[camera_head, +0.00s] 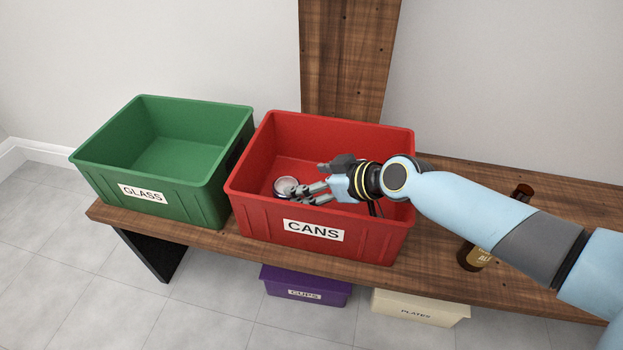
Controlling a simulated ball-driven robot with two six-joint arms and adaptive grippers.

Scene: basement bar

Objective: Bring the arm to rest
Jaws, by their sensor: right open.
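My right arm (465,208) reaches in from the right, light blue with dark grey bands. Its gripper (303,190) is open, with its fingers inside the red bin labelled CANS (250,205). A silver can (286,186) lies in the red bin, just beyond the fingertips; I cannot tell whether they touch it. My left gripper is not in view.
A green bin labelled GLASS (90,168) stands left of the red bin on the wooden bench (420,270). A brown bottle (474,258) is on the bench, partly behind my right arm. Purple CUPS (305,287) and cream PLATES (420,308) bins sit below. A wooden post (348,60) rises behind.

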